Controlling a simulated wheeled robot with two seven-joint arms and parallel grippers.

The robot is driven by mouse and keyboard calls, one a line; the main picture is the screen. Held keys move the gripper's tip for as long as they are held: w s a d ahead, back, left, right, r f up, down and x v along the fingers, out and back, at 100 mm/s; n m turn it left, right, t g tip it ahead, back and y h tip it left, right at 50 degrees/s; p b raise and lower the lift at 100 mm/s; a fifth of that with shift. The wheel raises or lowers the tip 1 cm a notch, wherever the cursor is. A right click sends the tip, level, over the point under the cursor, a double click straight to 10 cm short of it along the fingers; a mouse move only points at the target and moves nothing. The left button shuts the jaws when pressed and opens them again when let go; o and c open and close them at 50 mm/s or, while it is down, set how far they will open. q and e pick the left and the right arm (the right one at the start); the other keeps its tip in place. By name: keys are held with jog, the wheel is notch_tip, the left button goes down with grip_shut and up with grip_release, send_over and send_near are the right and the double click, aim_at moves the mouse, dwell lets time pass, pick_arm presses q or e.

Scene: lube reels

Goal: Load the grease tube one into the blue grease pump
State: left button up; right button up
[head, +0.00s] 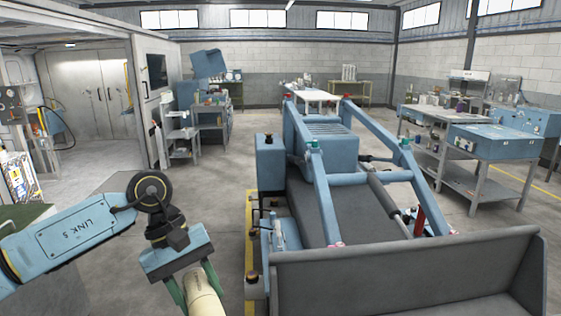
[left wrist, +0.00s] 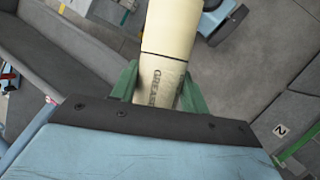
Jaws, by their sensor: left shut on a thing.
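My left gripper (head: 191,287) comes in from the left at the bottom of the head view. Its green fingers are shut on a cream grease tube (head: 206,306), which runs out of the bottom of that view. In the left wrist view the tube (left wrist: 164,52) stands between the green fingers (left wrist: 158,88), with printed letters that begin "GREASE" on its side. The tube's far end is cut off at the top of that view. I cannot make out a blue grease pump for certain in either view. My right gripper is not in view.
A blue-grey loader machine with a wide grey bucket (head: 400,268) fills the middle and right front. Blue workbenches (head: 500,140) stand at the right. A shelf cart (head: 211,120) and a white table (head: 312,94) stand farther back. Bare floor (head: 222,190) lies left of the machine.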

pick_arm(q)
jog(key=s+a+f+m+g+y, duration=0.1)
jog(key=s+a+f+m, duration=0.1)
jog(key=a+f+m, duration=0.2)
jog(key=shift+s+a+f+g, duration=0.35)
jog(key=shift+a+f, duration=0.15)
jog(key=shift+a, duration=0.6)
